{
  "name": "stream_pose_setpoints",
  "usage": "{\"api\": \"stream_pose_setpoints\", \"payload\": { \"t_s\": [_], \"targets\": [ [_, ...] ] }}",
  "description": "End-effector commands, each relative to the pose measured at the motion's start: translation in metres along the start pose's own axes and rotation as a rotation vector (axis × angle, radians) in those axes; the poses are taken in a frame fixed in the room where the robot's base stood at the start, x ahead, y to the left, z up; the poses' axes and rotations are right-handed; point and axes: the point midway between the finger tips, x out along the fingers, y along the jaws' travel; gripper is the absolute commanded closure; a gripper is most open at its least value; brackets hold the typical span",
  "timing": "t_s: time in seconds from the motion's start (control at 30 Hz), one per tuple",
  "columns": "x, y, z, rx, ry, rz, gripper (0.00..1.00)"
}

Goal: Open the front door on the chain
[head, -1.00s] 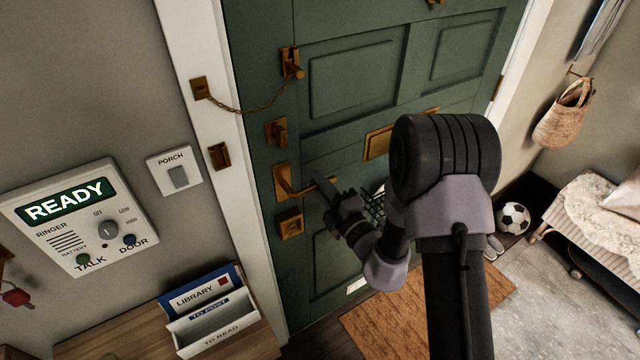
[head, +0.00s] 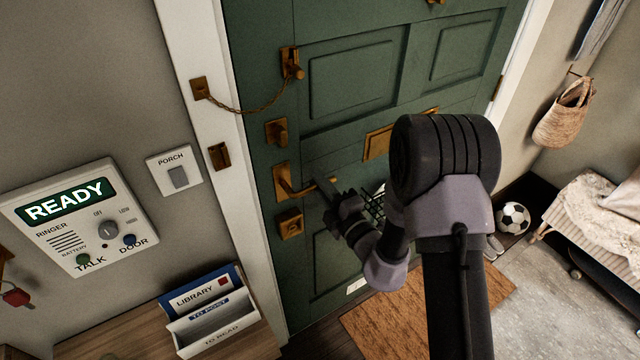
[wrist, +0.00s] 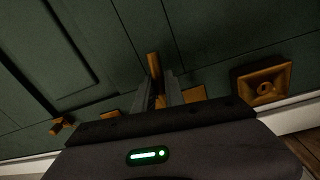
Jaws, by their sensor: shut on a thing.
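The green front door (head: 355,75) stands shut in its white frame (head: 190,50). A brass chain (head: 240,108) hangs slack from a plate on the frame (head: 200,88) to a brass holder on the door (head: 292,65). Below are a brass thumb-turn (head: 278,132), the lever handle (head: 290,190) and a lower brass lock (head: 290,223). My gripper (head: 325,187) is at the free end of the lever. In the wrist view its fingers (wrist: 159,90) are closed around the brass lever (wrist: 153,66). The lever looks about level.
A READY intercom panel (head: 80,215) and a PORCH switch (head: 175,170) are on the left wall. A letter rack (head: 215,325) stands on a shelf below. A doormat (head: 400,325) lies before the door. A football (head: 513,218) and bench (head: 590,215) are at right.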

Motion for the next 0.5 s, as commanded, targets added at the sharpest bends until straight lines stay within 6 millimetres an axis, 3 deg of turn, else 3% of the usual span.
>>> {"api": "stream_pose_setpoints", "payload": {
  "t_s": [0.27,0.5],
  "targets": [
    [0.000,-0.004,0.001,0.083,-0.006,0.000,1.00],
    [-0.001,-0.015,0.000,0.259,-0.019,0.001,1.00]
  ]
}}
